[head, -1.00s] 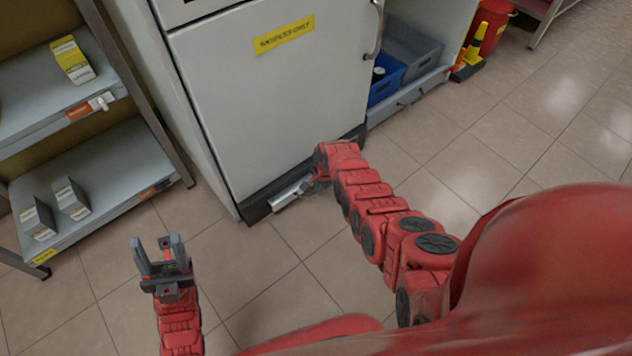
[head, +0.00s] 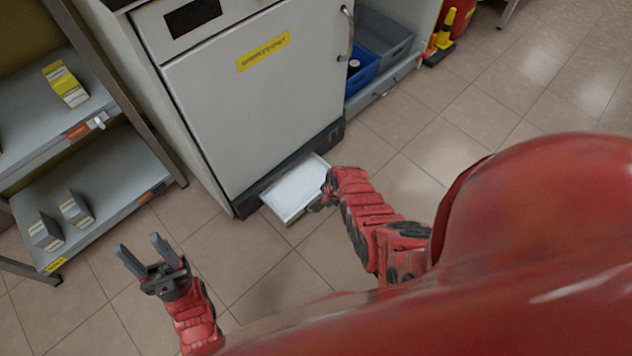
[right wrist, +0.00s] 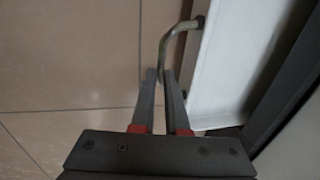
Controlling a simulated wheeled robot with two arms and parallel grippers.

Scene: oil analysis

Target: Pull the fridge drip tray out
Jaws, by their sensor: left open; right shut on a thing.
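The fridge drip tray (head: 294,188) is a flat white tray sticking out of the dark base under the fridge (head: 255,95), low above the floor. Its white surface and edge also show in the right wrist view (right wrist: 220,70). A bent metal handle (right wrist: 176,38) is fixed to the tray's edge. My right gripper (right wrist: 162,82) is shut on this handle; in the head view the gripper (head: 322,198) is partly hidden by its own arm at the tray's front. My left gripper (head: 147,252) is open and empty above the floor at lower left.
A grey shelf unit (head: 100,190) with small boxes stands left of the fridge. Right of the fridge, an open low compartment holds a blue bin (head: 362,70) and a grey bin (head: 385,42). The tiled floor in front of the tray is clear apart from my arms.

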